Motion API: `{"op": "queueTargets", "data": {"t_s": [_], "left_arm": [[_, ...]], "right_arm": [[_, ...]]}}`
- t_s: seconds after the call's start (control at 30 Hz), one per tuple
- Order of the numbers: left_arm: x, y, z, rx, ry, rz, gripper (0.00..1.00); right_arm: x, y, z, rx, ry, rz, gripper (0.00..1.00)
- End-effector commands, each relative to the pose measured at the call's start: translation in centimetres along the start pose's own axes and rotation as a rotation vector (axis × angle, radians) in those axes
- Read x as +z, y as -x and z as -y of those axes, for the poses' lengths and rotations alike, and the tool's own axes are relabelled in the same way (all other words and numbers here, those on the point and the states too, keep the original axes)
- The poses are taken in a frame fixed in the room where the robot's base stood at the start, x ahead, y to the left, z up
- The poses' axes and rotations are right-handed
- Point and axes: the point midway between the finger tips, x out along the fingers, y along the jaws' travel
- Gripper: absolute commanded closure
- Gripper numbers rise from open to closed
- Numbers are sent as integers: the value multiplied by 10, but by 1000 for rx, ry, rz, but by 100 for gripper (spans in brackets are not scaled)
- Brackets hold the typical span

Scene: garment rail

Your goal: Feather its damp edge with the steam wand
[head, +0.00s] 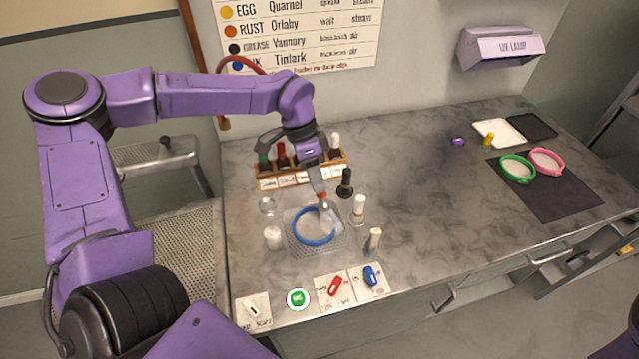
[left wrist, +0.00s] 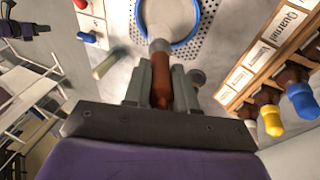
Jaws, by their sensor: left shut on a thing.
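A blue hoop (head: 332,240) holding pale fabric (head: 315,226) lies on a perforated tray (head: 291,244). It also shows at the top of the left wrist view (left wrist: 199,36). I cannot make out a damp edge. My left gripper (head: 322,190) is above the hoop, shut on a slim tool with a red-brown body (left wrist: 161,82) and pale grey end (left wrist: 158,46). The tool points down toward the fabric; contact cannot be told. I cannot be sure it is the steam wand. A red hose (head: 240,62) curves along the wall behind my arm. My right gripper is not in view.
A wooden bottle rack (head: 268,183) stands behind the tray. Switch cards and a green button (head: 298,299) line the front.

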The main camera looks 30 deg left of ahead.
Motion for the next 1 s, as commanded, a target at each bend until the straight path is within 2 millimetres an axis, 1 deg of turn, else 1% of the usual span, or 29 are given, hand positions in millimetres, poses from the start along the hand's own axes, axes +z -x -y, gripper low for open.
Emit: {"op": "queueTargets", "data": {"t_s": [0.1, 0.37, 0.47, 1.0], "left_arm": [[-2, 1, 3, -1, 0, -1, 100], [-2, 2, 4, 0, -1, -1, 100], [-3, 6, 2, 0, -1, -1, 100], [-14, 66, -17, -1, -1, -2, 100]], "right_arm": [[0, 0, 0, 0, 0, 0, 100], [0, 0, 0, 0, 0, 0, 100], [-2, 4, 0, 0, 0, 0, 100], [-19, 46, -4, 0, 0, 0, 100]]}}
